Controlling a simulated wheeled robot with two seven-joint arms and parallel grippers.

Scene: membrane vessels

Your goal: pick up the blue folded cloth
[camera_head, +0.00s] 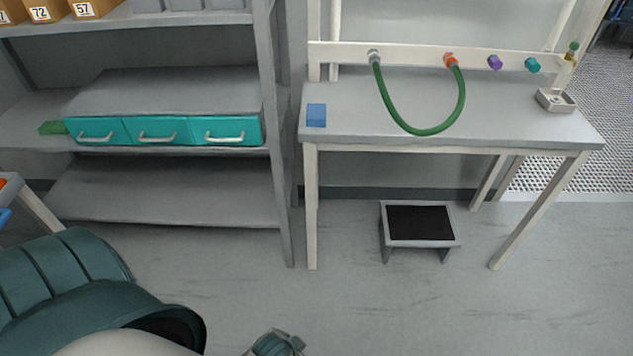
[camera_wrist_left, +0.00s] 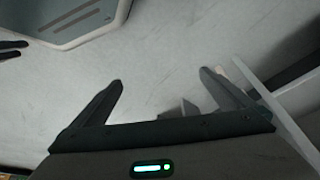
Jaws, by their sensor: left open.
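The blue folded cloth (camera_head: 316,115) lies flat near the left end of the grey-topped table (camera_head: 520,120), close to its front edge. My left gripper (camera_wrist_left: 161,77) is open in the left wrist view, with nothing between its fingers and floor behind them. The cloth does not show in that view. In the head view, part of my arm shows at the bottom, well in front of the table; the fingers are not visible there. I cannot make out my right gripper in either view.
A green hose (camera_head: 425,130) hangs from the rail behind the table. A small metal box (camera_head: 555,100) sits at the table's right end. A shelf unit (camera_head: 283,200) with teal drawers (camera_head: 158,131) stands left. A black-topped step stool (camera_head: 420,222) is under the table.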

